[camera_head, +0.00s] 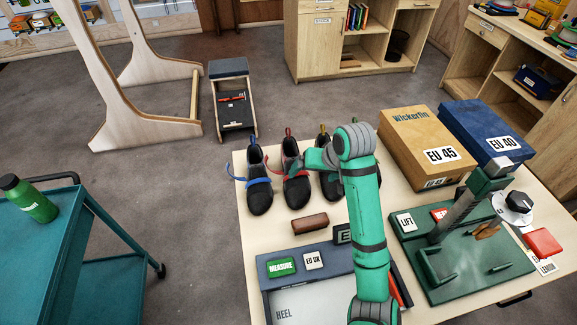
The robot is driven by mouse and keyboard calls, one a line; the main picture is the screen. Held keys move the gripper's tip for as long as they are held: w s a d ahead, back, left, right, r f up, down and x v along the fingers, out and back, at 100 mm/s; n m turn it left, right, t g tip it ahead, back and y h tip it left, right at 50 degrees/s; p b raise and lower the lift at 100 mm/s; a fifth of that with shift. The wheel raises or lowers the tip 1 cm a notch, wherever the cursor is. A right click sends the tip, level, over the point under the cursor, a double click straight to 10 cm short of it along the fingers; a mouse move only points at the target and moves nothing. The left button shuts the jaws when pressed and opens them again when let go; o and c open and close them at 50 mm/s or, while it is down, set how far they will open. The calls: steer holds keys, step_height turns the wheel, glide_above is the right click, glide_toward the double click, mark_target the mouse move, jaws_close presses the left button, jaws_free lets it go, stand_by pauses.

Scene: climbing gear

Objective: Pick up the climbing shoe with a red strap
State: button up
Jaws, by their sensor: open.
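The climbing shoe with a red strap (295,184) stands on the table, second from the left in a row of dark shoes. A shoe with a blue strap (258,187) stands to its left. Another shoe (328,187) with a yellow tab stands to its right, partly covered by my arm. My green arm reaches over the table from the front. My gripper (294,166) is open, just above or at the upper right of the red-strap shoe; its fingers are small here. I cannot tell whether they touch the shoe.
A brown block (310,222) lies in front of the shoes, with a measuring box (290,262) nearer. An EU 45 box (415,137), an EU 40 box (478,125) and a green device (470,265) fill the right side.

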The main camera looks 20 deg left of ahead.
mark_target(300, 183)
steer(key=x, duration=0.2)
steer(key=a+x, duration=0.1)
steer(key=x, duration=0.2)
steer(key=shift+s, duration=0.2)
steer(key=shift+x, duration=2.95)
steer(key=shift+s, duration=0.15)
steer(key=c, duration=1.3)
